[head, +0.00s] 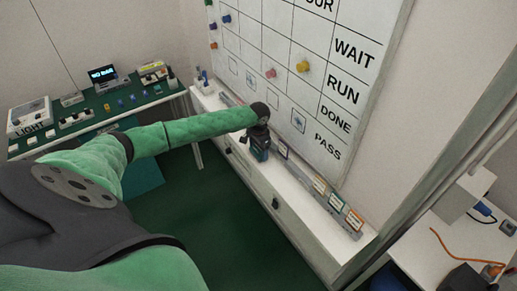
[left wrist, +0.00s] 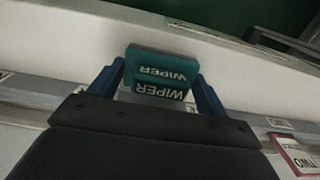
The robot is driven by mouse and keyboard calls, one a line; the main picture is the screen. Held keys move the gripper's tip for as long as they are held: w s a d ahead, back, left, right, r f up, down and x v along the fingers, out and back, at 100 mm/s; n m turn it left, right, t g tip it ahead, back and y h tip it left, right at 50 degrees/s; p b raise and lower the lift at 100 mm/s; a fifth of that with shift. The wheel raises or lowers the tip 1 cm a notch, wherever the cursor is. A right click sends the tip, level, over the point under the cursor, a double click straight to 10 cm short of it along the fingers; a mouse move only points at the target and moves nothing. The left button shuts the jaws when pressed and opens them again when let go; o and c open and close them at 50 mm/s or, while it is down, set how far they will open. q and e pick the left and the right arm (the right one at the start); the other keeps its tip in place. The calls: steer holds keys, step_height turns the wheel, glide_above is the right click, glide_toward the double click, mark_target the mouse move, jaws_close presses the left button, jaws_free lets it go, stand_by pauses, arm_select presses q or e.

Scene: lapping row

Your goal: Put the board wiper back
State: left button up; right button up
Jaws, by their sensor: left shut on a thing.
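The board wiper (left wrist: 162,75) is a teal block with the word WIPER on it, seen in the left wrist view. My left gripper (left wrist: 160,88) is shut on it, with one blue finger on each side. In the head view my left arm reaches over to the white ledge under the whiteboard, and the left gripper (head: 258,148) points down there with the wiper mostly hidden by it. I cannot tell whether the wiper touches the ledge. My right gripper is not in view.
The whiteboard (head: 308,100) rises behind the ledge (head: 290,185), with coloured magnets on it. A rail (head: 335,203) with several small cards runs along the ledge. A bench (head: 95,110) with devices stands at left, another table (head: 450,245) at right.

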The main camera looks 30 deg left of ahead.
arm_select(q)
steer(key=o, duration=0.9)
steer(key=shift+f, duration=0.1)
steer(key=shift+c, duration=0.2)
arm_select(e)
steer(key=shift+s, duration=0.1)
arm_select(q)
steer(key=shift+r, duration=0.35)
step_height(320, 180, up, 4)
steer(key=shift+f+b, duration=0.1)
steer(key=shift+b, duration=0.9)
step_height(320, 180, up, 7)
steer(key=shift+f+b, duration=0.1)
steer(key=shift+b, duration=0.85)
steer(key=shift+r, duration=0.45)
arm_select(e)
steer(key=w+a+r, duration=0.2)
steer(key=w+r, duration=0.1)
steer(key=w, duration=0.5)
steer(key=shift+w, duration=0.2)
